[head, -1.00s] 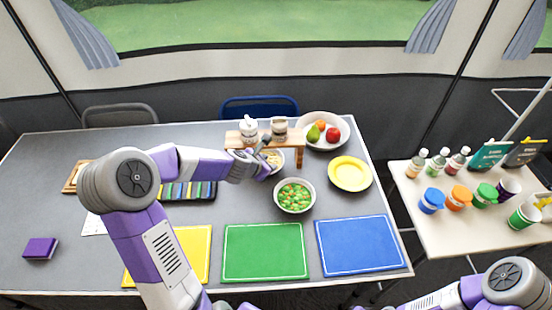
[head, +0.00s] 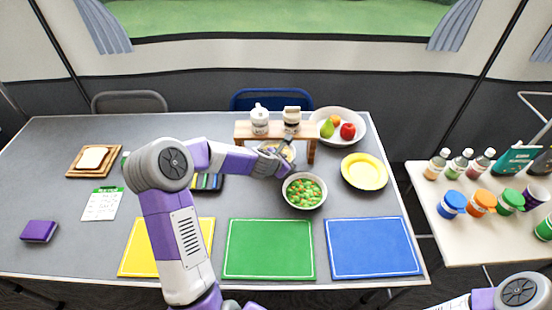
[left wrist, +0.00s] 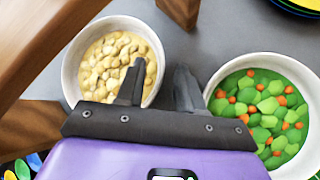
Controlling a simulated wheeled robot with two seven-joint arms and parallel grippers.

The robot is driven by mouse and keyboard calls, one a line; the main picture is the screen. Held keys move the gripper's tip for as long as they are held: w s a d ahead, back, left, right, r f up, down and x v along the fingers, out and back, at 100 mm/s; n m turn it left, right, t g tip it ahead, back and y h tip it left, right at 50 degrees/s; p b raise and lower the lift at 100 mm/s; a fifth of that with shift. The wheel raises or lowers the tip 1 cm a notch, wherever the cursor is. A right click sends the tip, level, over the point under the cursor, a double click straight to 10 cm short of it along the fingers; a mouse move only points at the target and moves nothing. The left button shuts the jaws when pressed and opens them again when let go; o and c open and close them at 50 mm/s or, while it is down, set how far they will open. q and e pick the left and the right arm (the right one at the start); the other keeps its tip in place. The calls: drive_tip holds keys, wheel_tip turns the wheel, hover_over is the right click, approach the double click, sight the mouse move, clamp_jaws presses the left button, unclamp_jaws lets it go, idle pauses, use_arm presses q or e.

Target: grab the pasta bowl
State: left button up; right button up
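The pasta bowl (head: 289,152), a white bowl of pale yellow pieces, is at the front of the wooden rack and partly hidden by my left gripper (head: 279,160) in the head view. In the left wrist view, the pasta bowl (left wrist: 106,62) is at upper left. My left gripper (left wrist: 158,90) is open there. Its left finger overlaps the bowl's interior and its right finger is outside, so the near right rim lies between them. I cannot tell how deep the fingers reach. My right gripper is out of view.
A bowl of green and orange vegetables (head: 304,190) stands close by on the right. The wooden rack (head: 245,130) bearing two containers is behind. A yellow plate (head: 364,172) and fruit bowl (head: 357,122) are farther right. Coloured mats (head: 270,249) line the front edge.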

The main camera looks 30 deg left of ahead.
use_arm(q)
drive_tip(key=shift+w+f, duration=0.35)
drive_tip(key=shift+w, duration=0.1)
clamp_jaws()
drive_tip(key=shift+s, duration=0.1)
idle(1.1)
